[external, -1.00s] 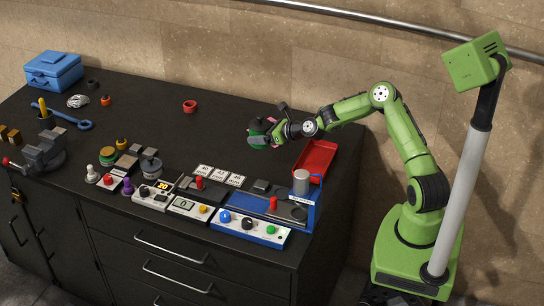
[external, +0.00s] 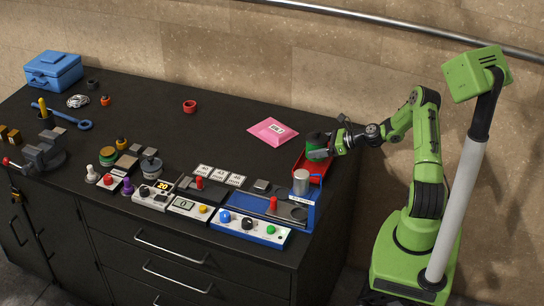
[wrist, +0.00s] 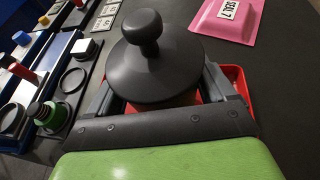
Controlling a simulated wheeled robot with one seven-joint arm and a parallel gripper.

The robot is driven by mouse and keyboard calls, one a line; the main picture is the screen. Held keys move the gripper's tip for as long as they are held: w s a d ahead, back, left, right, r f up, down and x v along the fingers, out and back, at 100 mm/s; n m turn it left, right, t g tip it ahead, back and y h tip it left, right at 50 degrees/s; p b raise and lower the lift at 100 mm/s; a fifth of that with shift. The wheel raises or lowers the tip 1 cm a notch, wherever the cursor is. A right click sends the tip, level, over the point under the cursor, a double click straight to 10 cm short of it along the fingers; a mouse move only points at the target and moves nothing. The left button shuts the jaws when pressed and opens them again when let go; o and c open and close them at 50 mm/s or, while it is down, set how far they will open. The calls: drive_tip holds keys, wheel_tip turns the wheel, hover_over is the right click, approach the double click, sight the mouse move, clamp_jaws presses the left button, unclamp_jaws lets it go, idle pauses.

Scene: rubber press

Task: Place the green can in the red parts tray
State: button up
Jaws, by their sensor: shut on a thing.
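The green can (external: 314,141) is held over the red parts tray (external: 304,172) at the right end of the bench. My gripper (external: 322,151) is shut on it from the right. In the wrist view a black round lid with a knob (wrist: 152,58) fills the space between my fingers (wrist: 160,100) and hides most of the body below. Parts of the red tray (wrist: 238,82) show beyond the fingers. I cannot tell whether the can's bottom touches the tray floor.
A blue press fixture with a grey cylinder (external: 301,182) stands just in front of the tray. A pink packet (external: 272,131) lies to the left, marked "SEAL 7" in the wrist view.

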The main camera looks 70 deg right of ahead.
drive_tip(key=shift+f, duration=1.4)
drive_tip(key=o, duration=1.4)
drive_tip(key=shift+f, duration=0.15)
drive_tip(key=v, duration=1.2)
drive_tip(key=a+r+n+g, duration=0.4)
drive_tip(key=a+n, duration=0.6)
drive_tip(key=a+r+n+g, duration=0.5)
drive_tip(key=a+n, duration=0.5)
drive_tip(key=a, duration=0.1)
drive_tip(key=s+a+r+n, duration=0.2)
drive_tip(key=s+r+n, duration=0.1)
drive_tip(key=s+n, duration=0.1)
drive_tip(key=s+a+r+n+h, duration=0.1)
drive_tip(key=s+a+r+n, duration=0.2)
drive_tip(key=s+n, duration=0.2)
drive_tip(key=s+a+r+n+t+h, duration=0.1)
drive_tip(key=s+a+r+n, duration=0.2)
drive_tip(key=s+n, duration=0.2)
drive_tip(key=shift+s+a+p, duration=0.1)
drive_tip(key=shift+s+p, duration=0.1)
drive_tip(key=shift+p, duration=0.15)
